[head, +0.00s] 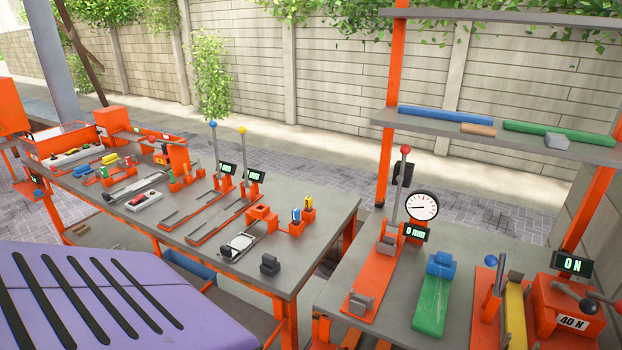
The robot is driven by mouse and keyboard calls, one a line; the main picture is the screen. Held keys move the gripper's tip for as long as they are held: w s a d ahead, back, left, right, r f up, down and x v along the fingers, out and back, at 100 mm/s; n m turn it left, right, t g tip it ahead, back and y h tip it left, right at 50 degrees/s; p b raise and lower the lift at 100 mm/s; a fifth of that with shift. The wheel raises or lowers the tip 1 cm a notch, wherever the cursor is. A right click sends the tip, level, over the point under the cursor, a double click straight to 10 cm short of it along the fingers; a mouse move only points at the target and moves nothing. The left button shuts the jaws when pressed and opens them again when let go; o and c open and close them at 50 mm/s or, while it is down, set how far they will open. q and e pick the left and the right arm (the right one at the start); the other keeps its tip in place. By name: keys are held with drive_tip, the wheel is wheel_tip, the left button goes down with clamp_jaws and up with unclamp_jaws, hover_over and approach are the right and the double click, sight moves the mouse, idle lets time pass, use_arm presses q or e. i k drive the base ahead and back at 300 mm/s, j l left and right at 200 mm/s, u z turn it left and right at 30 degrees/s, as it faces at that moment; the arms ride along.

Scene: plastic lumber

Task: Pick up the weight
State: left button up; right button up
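A small dark block (270,266) stands near the front right corner of the left workbench. It has a narrower top and looks like a weight, though I cannot tell for sure. Nothing touches it from above. Neither of my grippers shows in the head view, so I cannot see whether they are open or shut.
The left workbench (312,232) holds several orange fixtures, levers and displays. A gap separates it from the right bench (400,275), which carries a dial gauge (422,205), a green bar (431,300) and a "40 N" device (568,308). A shelf (480,138) hangs above.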

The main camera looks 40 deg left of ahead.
sight(270, 266)
drive_tip(key=u, duration=1.8)
drive_tip(key=z, duration=0.6)
drive_tip(key=j+z, duration=0.95)
drive_tip(key=k+j+z, duration=0.1)
drive_tip(key=j, duration=0.6)
drive_tip(key=k+j+z, duration=0.15)
drive_tip(key=j, duration=0.2)
